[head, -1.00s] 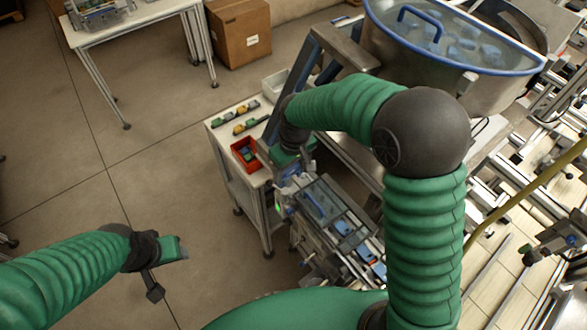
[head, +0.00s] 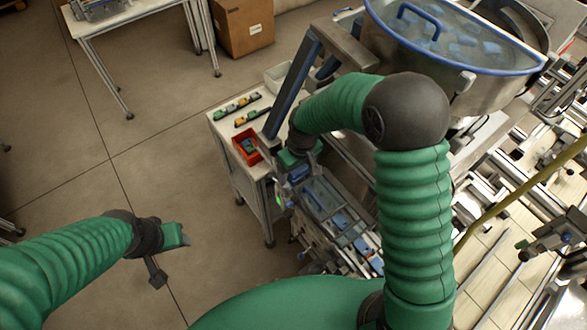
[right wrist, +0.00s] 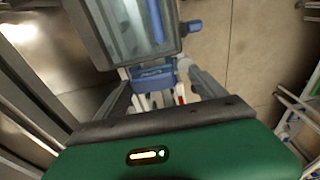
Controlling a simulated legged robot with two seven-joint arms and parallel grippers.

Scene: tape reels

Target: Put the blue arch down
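In the right wrist view, the blue arch (right wrist: 153,76) sits between the fingertips of my right gripper (right wrist: 155,82), and both fingers appear to touch its ends. The track's grey frame fills the top of the wrist view, just beyond the arch. My left gripper (head: 174,237) hangs over bare floor at the lower left, and its fingers do not show clearly.
A white side table (head: 222,128) holds a red bin (head: 242,152) and rows of small coloured parts (head: 235,107). A steel bowl (head: 440,80) with a blue-rimmed clear lid stands behind my right arm. The floor at left is open.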

